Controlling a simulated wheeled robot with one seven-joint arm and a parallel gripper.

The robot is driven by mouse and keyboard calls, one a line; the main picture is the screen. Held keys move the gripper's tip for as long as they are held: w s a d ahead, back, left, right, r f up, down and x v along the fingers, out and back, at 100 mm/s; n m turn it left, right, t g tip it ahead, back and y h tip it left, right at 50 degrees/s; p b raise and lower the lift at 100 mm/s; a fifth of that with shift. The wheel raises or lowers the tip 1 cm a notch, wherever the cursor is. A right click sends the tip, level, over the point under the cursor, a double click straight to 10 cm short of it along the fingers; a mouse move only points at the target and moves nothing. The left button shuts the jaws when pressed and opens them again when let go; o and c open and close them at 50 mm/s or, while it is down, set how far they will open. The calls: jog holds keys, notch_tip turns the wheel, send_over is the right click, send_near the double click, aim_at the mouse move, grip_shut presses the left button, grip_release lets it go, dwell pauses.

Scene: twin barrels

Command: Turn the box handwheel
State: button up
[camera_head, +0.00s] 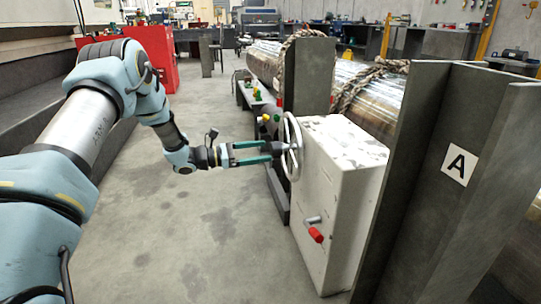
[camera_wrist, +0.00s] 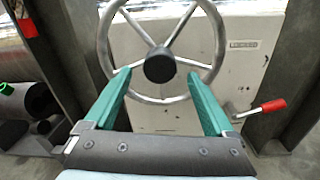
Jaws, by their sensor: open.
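The handwheel (camera_head: 291,148) is a round metal ring on the left face of a white, worn box (camera_head: 345,190). In the wrist view the handwheel (camera_wrist: 160,66) shows its dark round hub, its spokes and most of its rim; the top of the rim is cut off. My gripper (camera_head: 268,152) points at the wheel with its two green fingers apart. In the wrist view my gripper (camera_wrist: 159,78) has one fingertip on each side of the hub, overlapping the lower rim. I cannot tell whether they touch it. Nothing is held between the fingers.
A red-handled lever (camera_head: 315,235) sticks out low on the box, right of the wheel in the wrist view (camera_wrist: 273,106). Dark steel posts (camera_head: 310,75) and a large metal barrel (camera_head: 385,95) with rope stand beside the box. Grey floor (camera_head: 200,240) left of the box is open.

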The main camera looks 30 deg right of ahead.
aim_at(271, 150)
jog(key=shift+b+x, duration=0.35)
jog(key=shift+x, duration=1.55)
jog(key=shift+c, duration=0.4)
grip_shut()
